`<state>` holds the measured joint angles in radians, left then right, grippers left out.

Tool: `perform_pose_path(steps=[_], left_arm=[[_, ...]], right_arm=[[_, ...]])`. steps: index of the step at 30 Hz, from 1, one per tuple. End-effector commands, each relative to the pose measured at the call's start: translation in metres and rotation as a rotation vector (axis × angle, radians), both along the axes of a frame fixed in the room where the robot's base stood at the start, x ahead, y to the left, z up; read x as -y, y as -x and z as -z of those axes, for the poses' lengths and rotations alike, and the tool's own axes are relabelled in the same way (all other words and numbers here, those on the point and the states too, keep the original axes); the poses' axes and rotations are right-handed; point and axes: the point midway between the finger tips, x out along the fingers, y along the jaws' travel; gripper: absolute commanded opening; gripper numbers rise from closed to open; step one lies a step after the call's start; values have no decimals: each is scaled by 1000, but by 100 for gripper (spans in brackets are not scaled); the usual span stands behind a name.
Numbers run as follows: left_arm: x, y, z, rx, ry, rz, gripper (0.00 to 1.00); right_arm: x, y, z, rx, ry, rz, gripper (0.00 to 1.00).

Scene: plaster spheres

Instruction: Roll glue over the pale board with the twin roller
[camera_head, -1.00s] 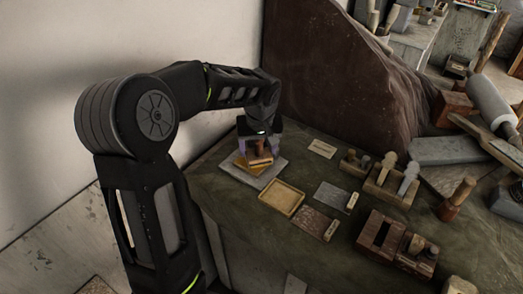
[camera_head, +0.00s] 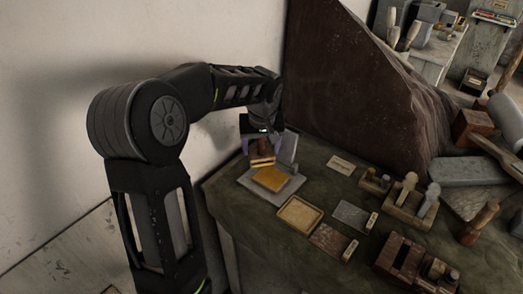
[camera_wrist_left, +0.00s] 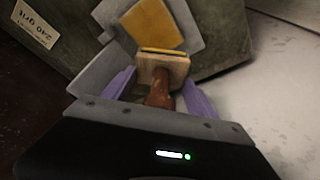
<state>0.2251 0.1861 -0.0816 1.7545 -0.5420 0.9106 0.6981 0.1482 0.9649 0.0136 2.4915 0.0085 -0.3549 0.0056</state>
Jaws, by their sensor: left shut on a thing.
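My left gripper (camera_head: 262,142) is shut on the brown handle of a wooden block tool (camera_head: 262,159). In the left wrist view the handle sits between the purple fingers (camera_wrist_left: 160,94), and the wooden block (camera_wrist_left: 163,66) has a yellow and dark edge on its far face. No rollers can be made out on it. The tool is held behind and left of a yellow square (camera_head: 272,179), apart from it. The yellow square lies on a grey slab (camera_head: 291,187) and also shows in the left wrist view (camera_wrist_left: 152,24). I cannot tell which thing is the pale board. My right gripper is not in view.
A shallow tan tray (camera_head: 299,214) lies in front of the slab. Right of it are a grey sheet (camera_head: 351,216), a brown sheet (camera_head: 330,240), a wooden rack with handles (camera_head: 408,207) and a dark wooden box (camera_head: 400,256). A large brown stone block (camera_head: 350,85) stands behind.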

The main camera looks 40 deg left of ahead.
Motion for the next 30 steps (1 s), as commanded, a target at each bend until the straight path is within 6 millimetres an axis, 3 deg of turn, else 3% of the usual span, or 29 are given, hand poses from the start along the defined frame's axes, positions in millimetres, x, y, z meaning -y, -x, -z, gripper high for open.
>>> perform_pose_path(steps=[15,30], left_arm=[[-7,0,-48,2,-1,4,23],[-8,0,-51,1,-1,4,23]], right_arm=[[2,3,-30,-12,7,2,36],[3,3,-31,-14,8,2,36]])
